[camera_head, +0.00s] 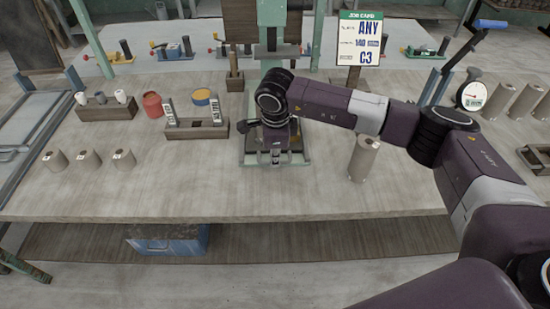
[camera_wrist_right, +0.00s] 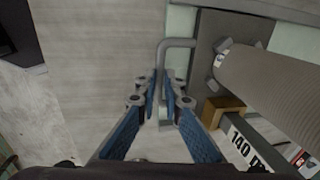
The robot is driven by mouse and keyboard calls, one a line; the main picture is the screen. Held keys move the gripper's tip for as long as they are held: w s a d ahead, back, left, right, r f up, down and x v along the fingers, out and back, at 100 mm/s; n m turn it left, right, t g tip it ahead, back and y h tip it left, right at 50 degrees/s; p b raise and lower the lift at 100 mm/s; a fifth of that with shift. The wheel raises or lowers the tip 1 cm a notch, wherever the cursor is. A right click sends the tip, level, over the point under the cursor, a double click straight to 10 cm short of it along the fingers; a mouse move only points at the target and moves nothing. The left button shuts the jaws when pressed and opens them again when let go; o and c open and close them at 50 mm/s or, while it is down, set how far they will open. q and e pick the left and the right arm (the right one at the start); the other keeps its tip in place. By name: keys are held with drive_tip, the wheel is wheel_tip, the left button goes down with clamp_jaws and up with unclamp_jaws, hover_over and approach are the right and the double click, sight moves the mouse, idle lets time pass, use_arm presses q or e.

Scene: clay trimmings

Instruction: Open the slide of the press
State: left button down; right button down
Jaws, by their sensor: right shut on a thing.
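The green press (camera_head: 271,22) stands at the middle of the workbench, with its base (camera_head: 303,158) in front of the column. My right gripper (camera_head: 276,162) is over the front of this base, and my forearm hides much of the press. In the right wrist view, a grey bent-rod handle (camera_wrist_right: 178,43) is joined to a dark grey plate (camera_wrist_right: 208,40), which I take to be the slide. The blue-padded fingers of my right gripper (camera_wrist_right: 161,93) are shut on the handle. My left gripper is not in view.
A clay cylinder (camera_head: 364,158) stands right of the press. Wooden racks with labelled pieces (camera_head: 196,130) stand left of it, near a red jar (camera_head: 153,105). Several cylinders (camera_head: 90,160) stand at the left. A job card (camera_head: 359,40) reads ANY, 140, C3. The front bench strip is clear.

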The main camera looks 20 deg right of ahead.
drive_tip(key=shift+r, duration=0.1)
drive_tip(key=c, duration=2)
unclamp_jaws()
drive_tip(key=shift+c, duration=0.2)
wheel_tip(320, 180, up, 12)
drive_tip(key=s, duration=0.2)
drive_tip(key=shift+a, duration=0.25)
drive_tip(key=shift+s+f, duration=0.1)
drive_tip(key=shift+f, duration=0.1)
